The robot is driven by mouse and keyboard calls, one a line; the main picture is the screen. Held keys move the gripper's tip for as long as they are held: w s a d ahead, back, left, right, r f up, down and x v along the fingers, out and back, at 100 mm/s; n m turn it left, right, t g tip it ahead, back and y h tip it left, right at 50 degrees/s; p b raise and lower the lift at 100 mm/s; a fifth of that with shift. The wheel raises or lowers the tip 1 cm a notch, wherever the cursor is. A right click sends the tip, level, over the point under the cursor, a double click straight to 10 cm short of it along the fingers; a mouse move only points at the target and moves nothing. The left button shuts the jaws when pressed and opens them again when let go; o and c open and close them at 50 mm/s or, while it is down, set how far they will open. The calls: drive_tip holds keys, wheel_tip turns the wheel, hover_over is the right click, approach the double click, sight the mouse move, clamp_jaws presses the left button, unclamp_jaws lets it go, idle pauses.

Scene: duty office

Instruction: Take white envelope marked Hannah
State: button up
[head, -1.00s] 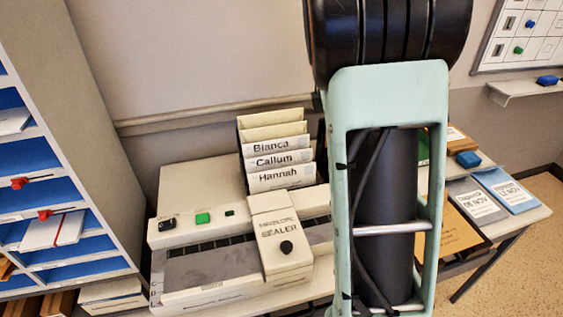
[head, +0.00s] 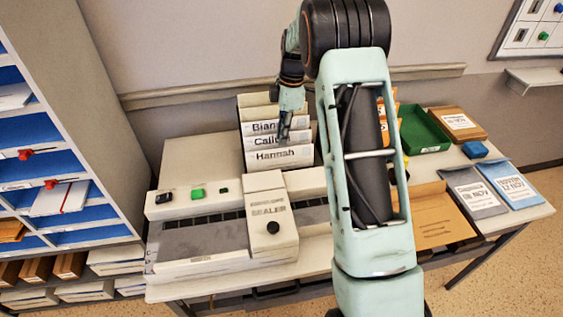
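The white envelope marked Hannah (head: 283,156) stands upright at the front of a stepped row of envelopes behind the sealer. Behind it stand the envelope marked Callum (head: 262,142), its name partly covered, and the one marked Bianca (head: 259,127), also partly covered. My gripper (head: 284,138) points down at the row, in front of the Callum and Bianca labels and just above the Hannah name in the picture. Its fingers are too small and dark to tell whether they are open or touch an envelope.
The sealer (head: 268,214) fills the table's left front. A green tray (head: 424,128), a brown folder (head: 458,124), grey and blue packets (head: 512,184) and a blue block (head: 475,150) lie on the right. A pigeonhole shelf (head: 95,110) stands at left.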

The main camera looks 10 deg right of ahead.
sight(280, 150)
drive_tip(key=f, duration=0.6)
drive_tip(key=shift+a+f+p, duration=0.25)
drive_tip(key=shift+a+p, duration=0.1)
drive_tip(key=shift+p, duration=0.05)
drive_tip(key=shift+c, duration=0.4)
clamp_jaws()
drive_tip(key=shift+r, duration=0.1)
drive_tip(key=shift+w+r, duration=0.1)
drive_tip(key=shift+w, duration=0.05)
